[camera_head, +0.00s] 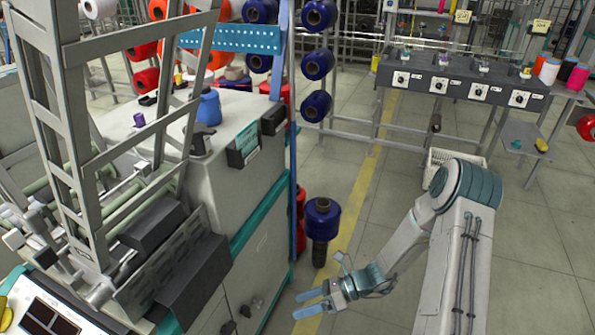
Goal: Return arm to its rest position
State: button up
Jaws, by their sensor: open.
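My gripper (312,302) is at the lower middle of the head view, at the end of my bent arm (400,250). Its two blue fingers are spread apart with nothing between them. They point left toward the lower part of the grey winding machine (250,215), over the floor. The arm hangs down from the elbow at the right and reaches forward and left. I cannot tell the exact gap between the fingertips and the machine.
A dark blue bobbin (322,218) stands upright beyond the gripper, beside the machine. A bench with dials (462,82) stands at the back right, with a white crate (440,160) below it. Several blue bobbins (317,64) hang on a rack. The floor (540,240) at right is clear.

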jog(key=s+d+r+n+t+h+p, duration=0.1)
jog(key=s+d+r+n+h+p, duration=0.3)
jog(key=r+n, duration=0.4)
jog(key=s+d+r+n+t+h+p, duration=0.2)
jog(key=s+d+r+n+h+p, duration=0.2)
jog(key=r, duration=1.5)
jog(key=s+d+r+n+t+h+p, duration=0.2)
jog(key=s+d+r+n+h+p, duration=0.2)
jog(key=r+n, duration=0.7)
notch_tip(320, 180, up, 4)
jog(key=shift+d+f+n+h+p, duration=0.15)
jog(key=shift+d+n+h+p, duration=0.25)
jog(key=shift+h+p, duration=0.4)
jog(key=c, duration=0.9)
jog(key=shift+d, duration=0.15)
